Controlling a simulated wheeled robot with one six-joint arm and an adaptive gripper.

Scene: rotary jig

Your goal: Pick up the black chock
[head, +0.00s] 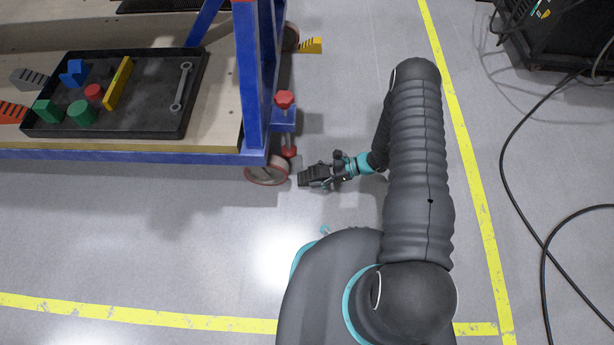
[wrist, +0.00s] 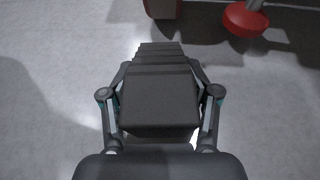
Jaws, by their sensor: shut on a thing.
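The black chock (head: 312,177) is a dark stepped wedge near the floor, just right of the cart's caster wheel in the head view. My gripper (head: 322,175) reaches it from the right and is shut on it. In the wrist view the chock (wrist: 158,95) fills the middle, its ridged, narrower end pointing away from me. The fingers of my gripper (wrist: 160,100) stand on its left and right sides. I cannot tell whether the chock touches the floor.
A blue-framed cart (head: 252,80) stands at the left, with a caster wheel (head: 266,170) and a red foot (head: 285,100) close to the chock. A black tray (head: 150,110) with blocks and a wrench lies on it. A yellow chock (head: 311,45) sits behind. Cables (head: 530,130) lie on the right floor.

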